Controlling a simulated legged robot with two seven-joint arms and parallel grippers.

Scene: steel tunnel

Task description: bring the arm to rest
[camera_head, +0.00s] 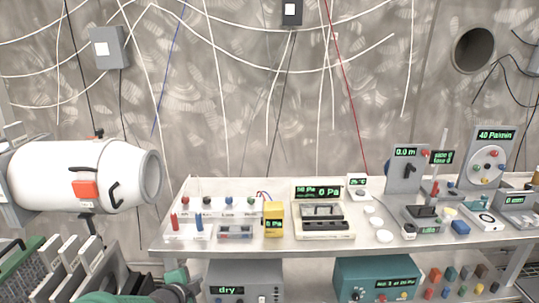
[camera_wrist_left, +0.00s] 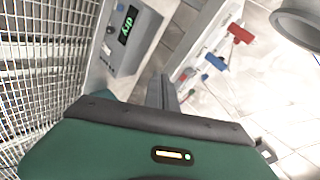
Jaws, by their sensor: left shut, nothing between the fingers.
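My left gripper shows in the left wrist view (camera_wrist_left: 163,92), its dark fingers together beyond the green housing with nothing between them. In the head view only part of my green and grey left arm shows at the bottom edge, below the front left of the steel table (camera_head: 370,249); the fingertips are hard to make out there. In the wrist view the gripper points between a grey box reading "dry" (camera_wrist_left: 130,38) and the table edge. My right gripper is not in view.
A yellow meter (camera_head: 274,219), a pressure gauge unit (camera_head: 322,214) and small instruments stand on the table. A teal box (camera_head: 376,279) and the grey "dry" box (camera_head: 243,281) are below. Metal racks (camera_head: 60,275) fill the lower left.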

